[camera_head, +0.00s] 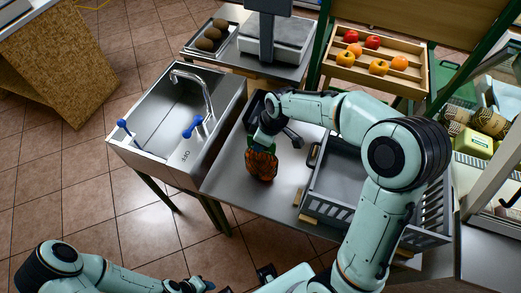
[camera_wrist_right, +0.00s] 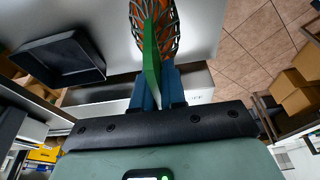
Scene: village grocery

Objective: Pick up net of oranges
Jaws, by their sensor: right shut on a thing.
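The net of oranges (camera_head: 262,164) is a dark net with orange fruit and a green band at its top, over the metal table (camera_head: 226,180) in the head view. My right gripper (camera_head: 263,140) is shut on the green band at the top of the net. In the right wrist view, the blue fingers (camera_wrist_right: 158,90) close on the green band and the net (camera_wrist_right: 155,28) extends beyond them. I cannot tell whether the net touches the table. My left arm shows at the lower left of the head view; its fingers are not clearly visible.
A grey crate (camera_head: 322,208) stands right of the net. A metal sink (camera_head: 150,124) is to the left. A black tray (camera_wrist_right: 62,60) shows in the wrist view. A scale (camera_head: 278,38) and a wooden fruit crate (camera_head: 408,85) stand behind.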

